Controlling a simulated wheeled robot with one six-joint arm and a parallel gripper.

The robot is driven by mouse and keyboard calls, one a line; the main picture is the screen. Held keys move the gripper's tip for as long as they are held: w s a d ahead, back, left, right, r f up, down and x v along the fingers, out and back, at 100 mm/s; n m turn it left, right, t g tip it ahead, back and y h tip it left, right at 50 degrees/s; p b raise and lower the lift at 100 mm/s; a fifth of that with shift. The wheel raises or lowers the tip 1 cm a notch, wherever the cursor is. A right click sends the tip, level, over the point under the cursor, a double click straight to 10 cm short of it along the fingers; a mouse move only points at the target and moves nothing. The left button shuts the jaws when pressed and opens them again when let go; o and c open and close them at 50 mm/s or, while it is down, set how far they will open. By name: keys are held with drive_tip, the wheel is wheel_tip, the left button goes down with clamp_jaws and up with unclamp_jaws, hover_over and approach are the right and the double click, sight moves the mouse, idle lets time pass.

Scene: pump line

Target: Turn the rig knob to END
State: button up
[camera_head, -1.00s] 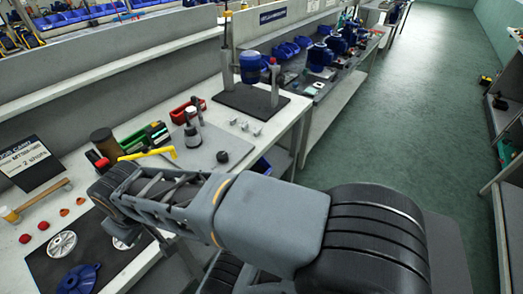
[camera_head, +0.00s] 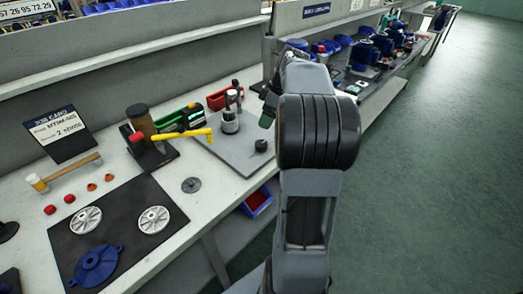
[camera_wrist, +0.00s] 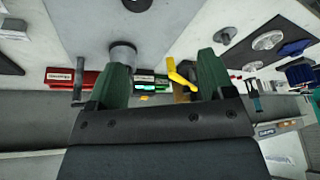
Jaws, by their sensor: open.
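A grey base plate (camera_head: 238,148) on the bench carries a grey cylindrical fixture (camera_head: 230,122) with thin upright posts. A small black knob (camera_head: 261,146) sits near the plate's right corner. No END mark is legible. In the wrist view, which looks upside down, the black knob (camera_wrist: 137,4) is at the top edge and the grey cylinder (camera_wrist: 122,52) is just beyond the left finger. My gripper (camera_wrist: 162,62) is open and empty, its green fingers apart. In the head view it is mostly hidden by my arm; one green part (camera_head: 267,116) shows right of the plate, above the knob in the picture.
A dark mat (camera_head: 112,222) holds two pale wheels and a blue part. A job card (camera_head: 62,132) and mallet (camera_head: 66,172) are at left. Green floor is open at right.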

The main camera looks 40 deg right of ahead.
sight(261, 144)
drive_tip(key=shift+n, duration=0.7)
drive_tip(key=w+f, duration=0.1)
drive_tip(key=f, duration=0.3)
drive_tip(key=w+f+b, duration=0.1)
drive_tip(key=f, duration=0.4)
drive_tip(key=w+f+b, duration=0.1)
drive_tip(key=f, duration=0.4)
drive_tip(key=shift+w+d, duration=0.1)
drive_tip(key=shift+w, duration=0.2)
drive_tip(key=c, duration=0.9)
